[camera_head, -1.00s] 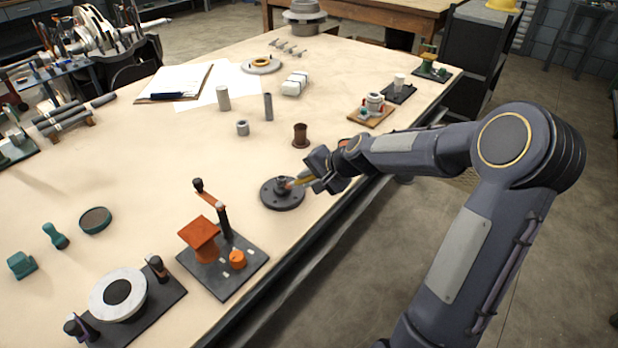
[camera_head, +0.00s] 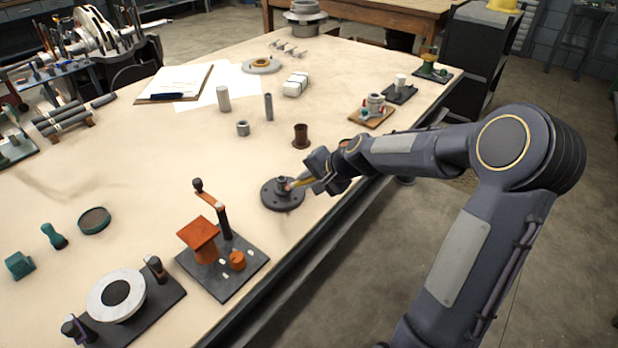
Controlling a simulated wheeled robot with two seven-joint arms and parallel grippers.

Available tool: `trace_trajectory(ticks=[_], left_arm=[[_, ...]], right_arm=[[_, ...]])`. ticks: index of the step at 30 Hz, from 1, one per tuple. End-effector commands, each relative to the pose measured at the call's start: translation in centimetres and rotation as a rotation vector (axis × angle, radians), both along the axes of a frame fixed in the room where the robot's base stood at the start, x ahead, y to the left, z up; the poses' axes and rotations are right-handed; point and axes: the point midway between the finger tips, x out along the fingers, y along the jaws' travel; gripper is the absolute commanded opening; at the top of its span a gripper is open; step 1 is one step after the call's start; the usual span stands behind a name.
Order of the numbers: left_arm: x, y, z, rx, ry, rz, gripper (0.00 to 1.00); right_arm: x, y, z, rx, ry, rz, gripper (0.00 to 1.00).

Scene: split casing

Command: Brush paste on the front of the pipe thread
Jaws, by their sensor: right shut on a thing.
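The pipe thread is a short dark stub (camera_head: 282,184) standing upright on a round dark flange (camera_head: 279,201) with bolt holes, near the table's right edge. My right gripper (camera_head: 317,178) is just to the right of it, shut on a brush (camera_head: 301,182) with a yellowish handle. The brush tip points left and is at the stub; whether it touches is too small to tell. A brown cup (camera_head: 300,136) stands behind the flange. My left gripper is not in view.
An orange-topped device on a dark plate (camera_head: 232,281) stands in front of the flange, to the left. A round white disc fixture (camera_head: 117,296) is at the front left. Small cylinders (camera_head: 242,128) stand farther back.

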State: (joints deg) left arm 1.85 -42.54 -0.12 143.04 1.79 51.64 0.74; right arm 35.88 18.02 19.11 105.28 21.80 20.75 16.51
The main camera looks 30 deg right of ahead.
Motion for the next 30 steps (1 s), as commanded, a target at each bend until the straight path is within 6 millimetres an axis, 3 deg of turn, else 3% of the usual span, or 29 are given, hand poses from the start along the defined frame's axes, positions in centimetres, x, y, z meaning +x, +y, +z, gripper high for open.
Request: trace_trajectory(ticks=[11,24,30], left_arm=[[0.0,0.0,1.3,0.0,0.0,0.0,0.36],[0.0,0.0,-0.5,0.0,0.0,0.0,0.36],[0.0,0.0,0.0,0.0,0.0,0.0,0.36]], right_arm=[[0.2,-0.1,2.0,-0.003,-0.008,-0.003,0.0],[0.2,0.0,0.0,-0.001,-0.003,-0.002,0.0],[0.3,0.0,0.8,-0.002,-0.006,-0.001,0.0]])
